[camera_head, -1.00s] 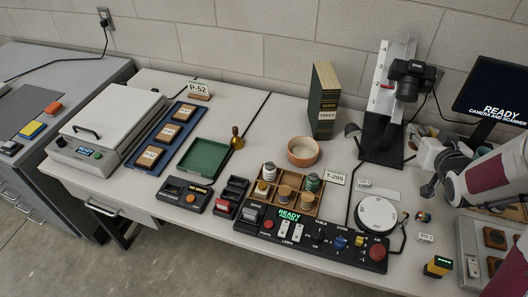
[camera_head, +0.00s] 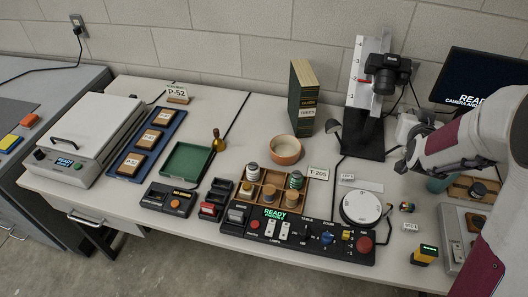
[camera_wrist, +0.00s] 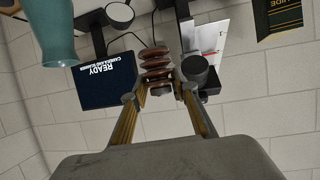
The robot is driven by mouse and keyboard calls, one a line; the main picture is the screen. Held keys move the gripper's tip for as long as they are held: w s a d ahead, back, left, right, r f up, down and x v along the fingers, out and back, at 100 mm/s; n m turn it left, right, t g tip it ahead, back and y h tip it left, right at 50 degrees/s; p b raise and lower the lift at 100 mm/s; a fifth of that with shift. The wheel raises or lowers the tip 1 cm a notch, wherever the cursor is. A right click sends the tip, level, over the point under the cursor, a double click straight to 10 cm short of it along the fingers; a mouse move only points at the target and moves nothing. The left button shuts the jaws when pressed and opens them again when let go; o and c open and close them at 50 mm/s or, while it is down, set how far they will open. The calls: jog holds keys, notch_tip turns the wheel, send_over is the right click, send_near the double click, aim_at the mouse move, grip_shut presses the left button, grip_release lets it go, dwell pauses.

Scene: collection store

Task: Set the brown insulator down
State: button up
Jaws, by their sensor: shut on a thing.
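The brown insulator (camera_wrist: 157,66), a ribbed stack of glossy discs, is between the two fingertips of my gripper (camera_wrist: 158,88) in the wrist view. My gripper is shut on it and holds it in the air. In the head view my gripper (camera_head: 408,165) is at the right, above the bench and right of the camera stand. The insulator cannot be made out there.
A divided wooden tray (camera_head: 261,205) holds several spool-like pieces behind the black control panel (camera_head: 290,232). A round white turntable (camera_head: 361,207) stands to its right. The camera stand (camera_head: 364,130), monitor (camera_head: 482,80) and teal vase (camera_head: 438,184) are near my arm.

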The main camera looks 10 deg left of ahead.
jog(key=shift+w+a+r+m+g+h, duration=0.1)
jog(key=shift+w+a+r+m+h, duration=0.4)
jog(key=shift+w+a, duration=0.75)
jog(key=shift+w+a+r+m+g+h, duration=0.1)
jog(key=shift+w+a+r+m+h, duration=0.35)
jog(key=shift+w+a, duration=0.75)
jog(key=shift+w+a+r+m+g+h, duration=0.1)
jog(key=shift+w+a+r+m+h, duration=0.45)
jog(key=shift+a, duration=1.15)
jog(key=w+a+f, duration=0.1)
jog(key=w+a, duration=0.3)
jog(key=a, duration=0.8)
jog(key=w+a+f, duration=0.2)
jog(key=w+a, duration=0.1)
jog(key=a, duration=1)
jog(key=s+a+f+m+g+h, duration=0.1)
jog(key=s+a+f+m+h, duration=0.1)
jog(key=s+a+f, duration=0.8)
jog(key=a+f, duration=0.3)
jog(key=f, duration=0.1)
jog(key=shift+s+a+h, duration=0.35)
jog(key=shift+a+h, duration=0.05)
jog(key=shift+f, duration=0.15)
jog(key=shift+f, duration=3)
